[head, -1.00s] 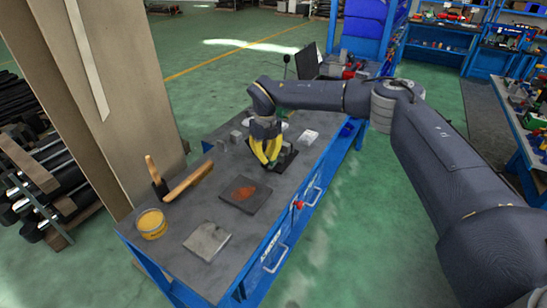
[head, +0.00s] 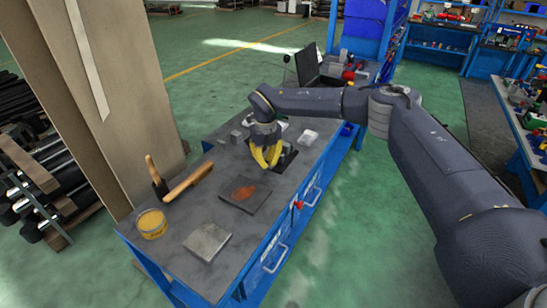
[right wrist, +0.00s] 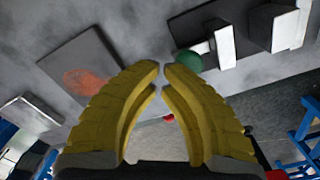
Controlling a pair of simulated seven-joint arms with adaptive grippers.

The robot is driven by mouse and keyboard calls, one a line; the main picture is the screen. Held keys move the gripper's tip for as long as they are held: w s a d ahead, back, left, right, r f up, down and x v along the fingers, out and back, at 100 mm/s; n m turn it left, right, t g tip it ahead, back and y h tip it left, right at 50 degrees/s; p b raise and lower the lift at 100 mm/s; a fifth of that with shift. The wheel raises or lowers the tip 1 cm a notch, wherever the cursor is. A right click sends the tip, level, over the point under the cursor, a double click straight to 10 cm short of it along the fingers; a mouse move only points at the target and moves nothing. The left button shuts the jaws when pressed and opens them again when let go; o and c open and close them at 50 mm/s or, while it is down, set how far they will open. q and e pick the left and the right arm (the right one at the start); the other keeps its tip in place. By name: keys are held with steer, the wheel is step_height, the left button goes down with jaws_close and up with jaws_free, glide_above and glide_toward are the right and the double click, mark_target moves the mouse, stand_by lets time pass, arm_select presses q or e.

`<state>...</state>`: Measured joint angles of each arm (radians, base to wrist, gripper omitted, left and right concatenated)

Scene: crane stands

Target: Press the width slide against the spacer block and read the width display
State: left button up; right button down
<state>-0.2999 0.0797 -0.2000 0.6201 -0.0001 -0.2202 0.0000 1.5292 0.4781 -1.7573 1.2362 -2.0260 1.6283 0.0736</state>
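My right gripper (head: 268,166) is over the far half of the bench, its yellow fingers pointing down. In the right wrist view its fingertips (right wrist: 161,70) come together with nothing visible between them. A green ball knob (right wrist: 187,62) is just beyond the tips; I cannot tell whether they touch it. A pale bar runs from it toward a light grey block (right wrist: 225,47). A dark block with a pale side (right wrist: 272,27) stands farther right. I cannot tell for sure which piece is the width slide or spacer block, and no display reading is legible. My left gripper is not in view.
The blue bench (head: 190,268) holds a dark plate with an orange patch (head: 245,192), a grey slab (head: 207,241), a yellow tin (head: 152,223) and a wooden-handled tool (head: 188,182). A tall brown column (head: 115,90) stands at the left. A laptop (head: 307,66) is behind.

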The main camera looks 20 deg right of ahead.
steer(key=shift+f, duration=0.4)
steer(key=shift+w+d+r, duration=0.1)
steer(key=shift+w+d, duration=1.2)
steer(key=shift+d, duration=0.2)
stand_by(1.0)
steer(key=shift+r, duration=0.1)
steer(key=shift+s+a+r, duration=0.1)
steer(key=shift+a+r, duration=0.05)
steer(key=shift+r, duration=0.85)
steer(key=shift+s+a+r, duration=0.15)
steer(key=shift+r, duration=0.8)
steer(key=shift+s+a+r, duration=0.1)
steer(key=shift+a+r, duration=0.05)
steer(key=shift+r, duration=0.85)
